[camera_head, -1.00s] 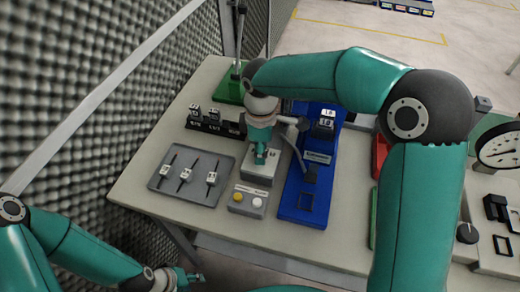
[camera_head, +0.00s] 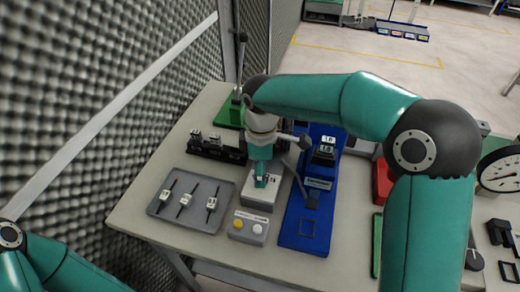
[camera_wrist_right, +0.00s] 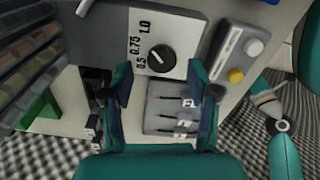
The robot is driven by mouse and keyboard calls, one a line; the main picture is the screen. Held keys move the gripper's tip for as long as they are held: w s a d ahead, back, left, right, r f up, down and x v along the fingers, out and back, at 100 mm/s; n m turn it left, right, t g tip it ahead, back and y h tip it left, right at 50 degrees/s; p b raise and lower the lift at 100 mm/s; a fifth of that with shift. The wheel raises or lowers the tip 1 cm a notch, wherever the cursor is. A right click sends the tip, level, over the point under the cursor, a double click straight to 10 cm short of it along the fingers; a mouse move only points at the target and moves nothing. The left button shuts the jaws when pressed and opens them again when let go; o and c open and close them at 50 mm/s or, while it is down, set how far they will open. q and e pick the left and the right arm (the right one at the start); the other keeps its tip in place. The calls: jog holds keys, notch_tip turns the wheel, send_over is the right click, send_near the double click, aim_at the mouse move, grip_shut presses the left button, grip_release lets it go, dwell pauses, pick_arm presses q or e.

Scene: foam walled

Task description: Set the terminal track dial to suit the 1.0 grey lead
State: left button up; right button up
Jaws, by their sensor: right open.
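The terminal track dial is a black knob (camera_wrist_right: 162,57) on a pale box marked 0.5, 0.75 and 1.0. I cannot clearly tell which mark it points to. In the head view the box (camera_head: 258,204) stands between the grey tray and the blue press. My right gripper (camera_wrist_right: 158,82) is open; its fingers show on either side, just below the knob in the wrist view. In the head view it hangs over the box. Three tagged leads lie on the grey tray (camera_head: 163,211); their tags are too small to read. My left gripper is out of view.
A button box (camera_head: 248,227) with yellow and white buttons stands in front of the dial box. The blue press (camera_head: 291,237) is right of it. A black rack (camera_head: 228,154) with tagged pieces stands behind the tray. A foam wall borders the left.

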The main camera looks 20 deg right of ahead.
notch_tip(320, 180, up, 10)
jog(key=shift+f, duration=0.2)
dwell(0.5)
